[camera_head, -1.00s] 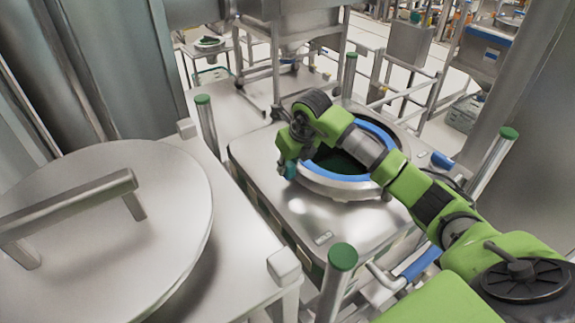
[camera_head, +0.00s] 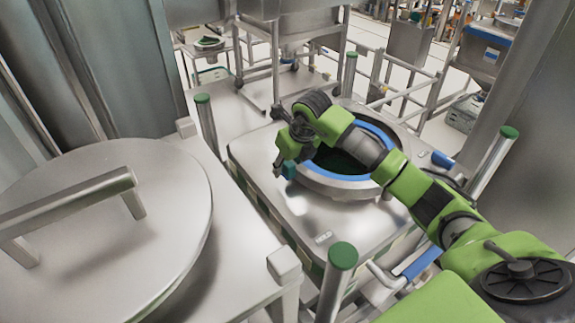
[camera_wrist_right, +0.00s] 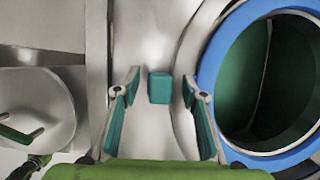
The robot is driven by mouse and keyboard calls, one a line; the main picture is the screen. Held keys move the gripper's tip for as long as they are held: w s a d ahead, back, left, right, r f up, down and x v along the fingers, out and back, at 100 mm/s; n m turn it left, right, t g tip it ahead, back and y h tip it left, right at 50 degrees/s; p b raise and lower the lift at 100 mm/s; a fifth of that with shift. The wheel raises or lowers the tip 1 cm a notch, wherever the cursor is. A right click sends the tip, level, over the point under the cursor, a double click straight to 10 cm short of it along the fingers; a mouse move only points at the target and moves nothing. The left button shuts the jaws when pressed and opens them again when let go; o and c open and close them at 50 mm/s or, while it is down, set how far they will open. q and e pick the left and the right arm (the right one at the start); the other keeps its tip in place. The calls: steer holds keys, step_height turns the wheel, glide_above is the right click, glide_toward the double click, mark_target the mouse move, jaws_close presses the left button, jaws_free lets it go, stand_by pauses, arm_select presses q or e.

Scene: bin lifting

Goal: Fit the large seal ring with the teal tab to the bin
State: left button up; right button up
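The bin (camera_head: 315,221) is a metal box with a round opening. The blue seal ring (camera_head: 345,177) lies around this opening; it also shows in the wrist view (camera_wrist_right: 207,67). The teal tab (camera_head: 289,170) is at the ring's left side, and in the wrist view it is a small block (camera_wrist_right: 159,88). I cannot see how it joins the ring. My right gripper (camera_head: 286,160) is at the tab. In the wrist view its fingers (camera_wrist_right: 157,92) are spread, with a gap on both sides of the tab. My left gripper is not in view.
A large round metal lid (camera_head: 105,215) with a bar handle lies on the surface to the left. Green-capped posts (camera_head: 342,257) stand around the bin. A metal stand (camera_head: 300,55) is behind it. A small blue part (camera_head: 442,160) sits at the bin's right side.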

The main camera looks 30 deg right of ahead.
steer(key=v, duration=1.2)
steer(key=shift+s, duration=0.1)
